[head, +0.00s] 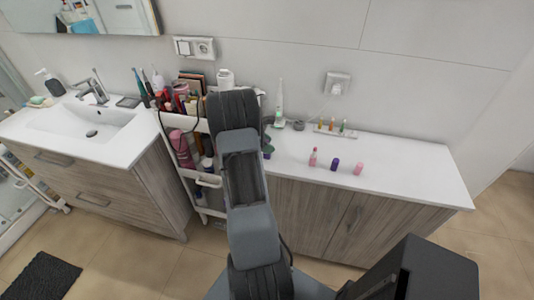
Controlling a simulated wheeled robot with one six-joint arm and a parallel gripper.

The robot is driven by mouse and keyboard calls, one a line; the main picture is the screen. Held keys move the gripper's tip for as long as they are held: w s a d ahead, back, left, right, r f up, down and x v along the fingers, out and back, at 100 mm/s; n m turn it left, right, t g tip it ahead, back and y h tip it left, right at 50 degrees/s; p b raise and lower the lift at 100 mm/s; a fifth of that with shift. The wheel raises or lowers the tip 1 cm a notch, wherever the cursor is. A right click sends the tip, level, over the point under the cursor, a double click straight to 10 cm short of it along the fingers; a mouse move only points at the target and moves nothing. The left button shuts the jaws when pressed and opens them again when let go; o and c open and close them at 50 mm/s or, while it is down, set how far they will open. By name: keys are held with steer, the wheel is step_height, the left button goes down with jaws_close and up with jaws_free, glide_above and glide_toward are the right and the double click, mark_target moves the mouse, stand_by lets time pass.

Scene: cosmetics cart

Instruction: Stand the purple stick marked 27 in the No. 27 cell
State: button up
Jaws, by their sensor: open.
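A short purple stick (335,163) stands on the white countertop, between two pink ones. Any number on it is too small to read. A low pale rack (324,131) lies nearer the wall and holds a few small coloured sticks. Its cell numbers cannot be read, so I cannot tell which cell is No. 27. My arm rises through the middle of the head view, left of the sticks. My gripper cannot be made out; the upper arm end seems to hide it.
A pink bottle-shaped item (313,157) and a pink stick (358,168) flank the purple one. A crowded white cart (204,178) stands left of my arm. An electric toothbrush (279,105) stands by the wall. The countertop (415,178) is clear at the right.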

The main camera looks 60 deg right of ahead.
jaws_close()
stand_by(0.4)
steer(key=shift+r, duration=0.15)
